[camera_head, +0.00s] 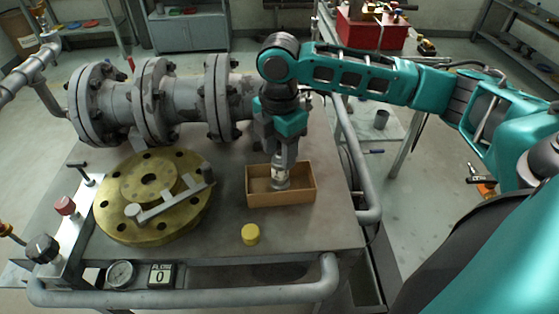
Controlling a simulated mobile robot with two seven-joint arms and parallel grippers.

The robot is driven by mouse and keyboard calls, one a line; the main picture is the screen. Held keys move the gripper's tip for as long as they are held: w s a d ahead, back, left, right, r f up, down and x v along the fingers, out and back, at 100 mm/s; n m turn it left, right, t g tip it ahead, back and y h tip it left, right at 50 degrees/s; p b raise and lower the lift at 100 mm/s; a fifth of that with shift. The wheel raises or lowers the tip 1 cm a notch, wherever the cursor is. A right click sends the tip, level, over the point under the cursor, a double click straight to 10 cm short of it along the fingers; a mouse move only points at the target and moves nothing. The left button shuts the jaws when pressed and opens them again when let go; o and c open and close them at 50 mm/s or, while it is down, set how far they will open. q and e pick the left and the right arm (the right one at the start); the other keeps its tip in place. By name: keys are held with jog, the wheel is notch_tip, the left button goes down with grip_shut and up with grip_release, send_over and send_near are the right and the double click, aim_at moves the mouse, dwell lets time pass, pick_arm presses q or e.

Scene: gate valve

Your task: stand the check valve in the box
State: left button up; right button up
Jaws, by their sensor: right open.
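The check valve (281,176) is a small grey metal cylinder with a pale band. It stands upright in the open brown box (296,199), near the middle. My right gripper (279,158) points down directly above the box, its fingertips at the top of the valve. The jaws are open, with the fingers close around the valve's top. Whether a finger touches it is too small to tell. The valve's lower end is partly hidden by the front wall of the box. My left gripper is not in view.
Left of the box lies a brass flange (180,215) with a grey wrench (172,196) across it. A yellow cap (250,234) stands in front of the box. A large flanged pipe (180,100) runs behind. A rail (190,296) edges the table's front.

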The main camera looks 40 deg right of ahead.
notch_tip(320, 180, up, 6)
jog(key=shift+r+p, duration=0.1)
jog(key=shift+p, duration=0.3)
jog(key=shift+s, duration=0.1)
